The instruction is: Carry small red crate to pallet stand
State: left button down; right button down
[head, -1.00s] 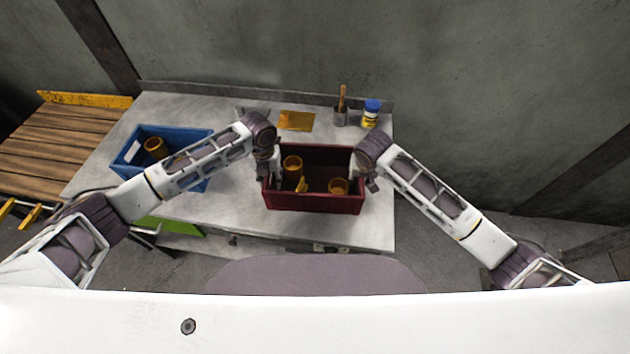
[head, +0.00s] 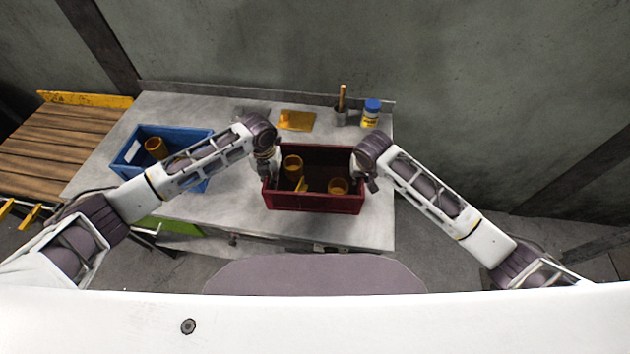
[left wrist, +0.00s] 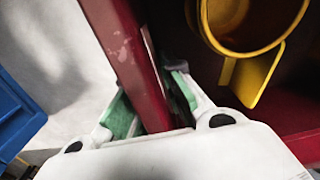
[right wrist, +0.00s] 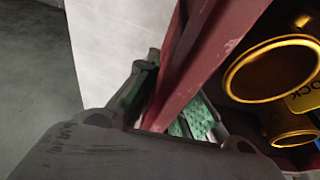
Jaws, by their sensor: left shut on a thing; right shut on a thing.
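The small red crate (head: 314,203) is on or just above the grey worktable, right of its middle in the head view. It holds yellow cylindrical parts (head: 293,163). My left gripper (head: 268,176) is shut on the crate's left wall, and the red wall (left wrist: 135,75) runs between its green-padded fingers in the left wrist view. My right gripper (head: 364,178) is shut on the right wall, which also shows between the fingers in the right wrist view (right wrist: 190,70). The pallet stand (head: 60,140), with brown slats and a yellow edge, is at the far left.
A blue crate (head: 200,133) with a yellow part stands left on the worktable (head: 235,212), under my left arm. A yellow plate (head: 296,120), a grey cup with a brush (head: 341,117) and a blue-lidded jar (head: 370,114) are at the back. The table's front right is clear.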

pick_arm(q)
jog(key=shift+w+r, duration=0.1)
jog(key=shift+r, duration=0.05)
pick_arm(e)
jog(key=shift+r, duration=0.15)
